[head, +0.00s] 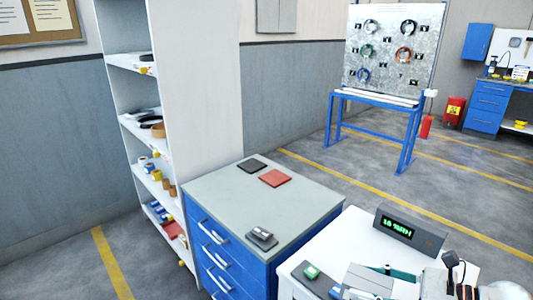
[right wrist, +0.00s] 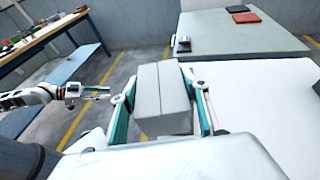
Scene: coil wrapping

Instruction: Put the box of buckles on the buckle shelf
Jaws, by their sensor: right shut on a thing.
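A plain grey box (right wrist: 162,92), which I take to be the box of buckles, is between the teal fingers of my right gripper (right wrist: 160,105) in the right wrist view. The gripper is shut on it. In the head view my right gripper (head: 385,283) is at the lower right, over the white table, with the box (head: 366,281) partly covered. A tall white shelf unit (head: 198,95) stands at the left, apart from the gripper. I cannot tell which level is the buckle shelf. My left gripper (right wrist: 92,92) shows only in the right wrist view, small; its opening is unclear.
A blue drawer cabinet (head: 290,215) with a grey top stands between the shelf unit and the white table (head: 335,232). A scale display (head: 410,232) stands on the table. A wooden workbench (right wrist: 40,45) shows in the right wrist view. Floor behind the cabinet is clear.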

